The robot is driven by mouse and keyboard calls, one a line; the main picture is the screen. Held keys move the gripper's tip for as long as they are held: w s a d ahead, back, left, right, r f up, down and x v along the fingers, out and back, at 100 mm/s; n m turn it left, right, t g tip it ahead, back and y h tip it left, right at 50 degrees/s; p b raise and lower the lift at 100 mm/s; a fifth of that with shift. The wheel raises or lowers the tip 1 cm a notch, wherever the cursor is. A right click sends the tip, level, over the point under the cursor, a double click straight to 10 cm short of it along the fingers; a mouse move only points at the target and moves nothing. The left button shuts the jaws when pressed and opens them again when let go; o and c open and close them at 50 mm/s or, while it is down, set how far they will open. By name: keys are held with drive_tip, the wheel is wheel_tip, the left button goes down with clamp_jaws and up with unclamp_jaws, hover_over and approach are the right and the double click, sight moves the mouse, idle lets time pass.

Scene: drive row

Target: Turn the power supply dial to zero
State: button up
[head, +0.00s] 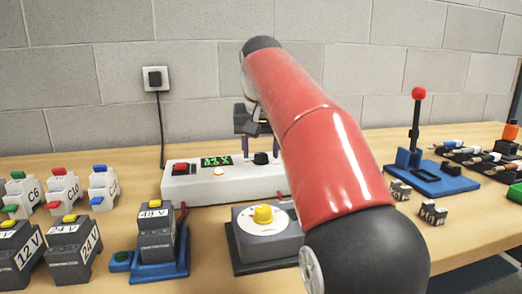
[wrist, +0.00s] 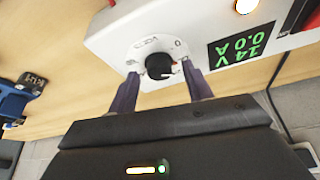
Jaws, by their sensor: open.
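The power supply is a white box (head: 210,187) against the back of the bench, also in the wrist view (wrist: 115,35). Its black dial (head: 262,158) sits at the right of its top, beside a green-lit display (head: 215,161). In the wrist view the dial (wrist: 158,64) is on a round white scale with a 0 mark, and the display (wrist: 240,45) appears to read 14 V and 0.0 A. A small pale mark shows on the knob's lower right. My gripper (wrist: 162,77) is open, its fingers either side of the dial; contact cannot be told. In the head view my gripper (head: 257,128) is above the dial.
A red switch (head: 181,168) and a lit lamp (head: 219,171) are on the supply. A grey box with a yellow knob (head: 263,213) stands in front. Contactor blocks (head: 72,250) stand at left. A blue-based lever (head: 432,178) stands at right.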

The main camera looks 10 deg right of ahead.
drive_tip(key=shift+f, duration=0.1)
drive_tip(key=shift+c, duration=0.4)
drive_tip(key=c, duration=0.9)
drive_tip(key=shift+d+n, duration=0.1)
drive_tip(key=shift+n, duration=0.3)
drive_tip(key=shift+d+n+y, duration=0.1)
drive_tip(key=shift+n+y, duration=0.3)
drive_tip(key=shift+n, duration=0.1)
drive_tip(key=n+y, duration=0.1)
drive_tip(key=n, duration=0.2)
drive_tip(key=shift+d+p, duration=0.15)
drive_tip(key=shift+p, duration=0.15)
drive_tip(key=n+y, duration=0.1)
drive_tip(key=n, duration=0.2)
drive_tip(key=n+g+y, duration=0.1)
drive_tip(key=n, duration=0.2)
drive_tip(key=shift+w+d, duration=0.15)
